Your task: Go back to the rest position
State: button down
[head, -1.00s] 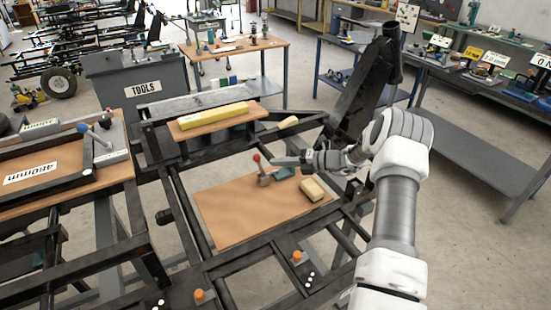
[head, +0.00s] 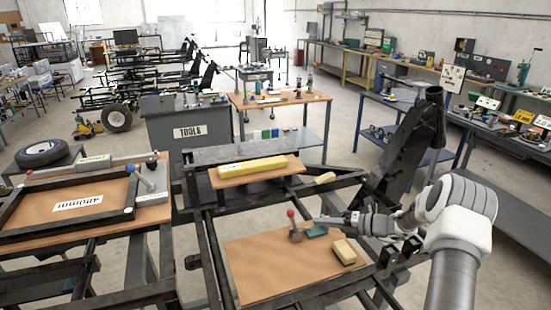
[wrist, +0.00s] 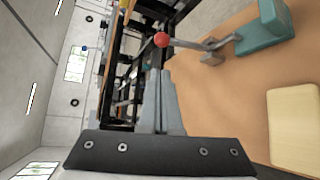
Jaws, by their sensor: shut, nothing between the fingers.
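My gripper (head: 318,221) is at the end of my arm, which reaches in from the right in the head view. Its fingers (wrist: 160,102) are together and empty in the wrist view. The fingers point left, just above the brown board in the head view. Close by is a teal clamp base (head: 316,232) with a grey lever and red ball knob (head: 291,213); the knob (wrist: 161,40) also shows in the wrist view. From these views I cannot tell whether the fingers touch the clamp.
A tan block (head: 344,252) lies on the brown board (head: 265,268), inside a black steel frame. A yellow bar (head: 253,167) lies on a raised wooden shelf behind. A black post (head: 410,150) rises behind my arm. The board's front left is clear.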

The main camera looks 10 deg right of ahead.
jog(key=s+a+r+n+g+h, duration=0.3)
jog(key=s+a+r+n, duration=0.3)
jog(key=s+r+n, duration=0.3)
jog(key=s+a+r+n+g+h, duration=0.25)
jog(key=s+a+r+n, duration=0.35)
jog(key=r+n, duration=0.4)
jog(key=s+r+n+t+h, duration=0.1)
jog(key=s+r+n+h, duration=0.2)
jog(key=s+n, duration=0.7)
jog(key=s+d+r+n+t+h, duration=0.1)
jog(key=s+r+n+t+h, duration=0.1)
jog(key=s+n, duration=0.8)
jog(key=shift+s+d+r+h, duration=0.25)
jog(key=shift+s+r+h, duration=0.45)
jog(key=shift+s, duration=0.8)
jog(key=shift+f, duration=0.2)
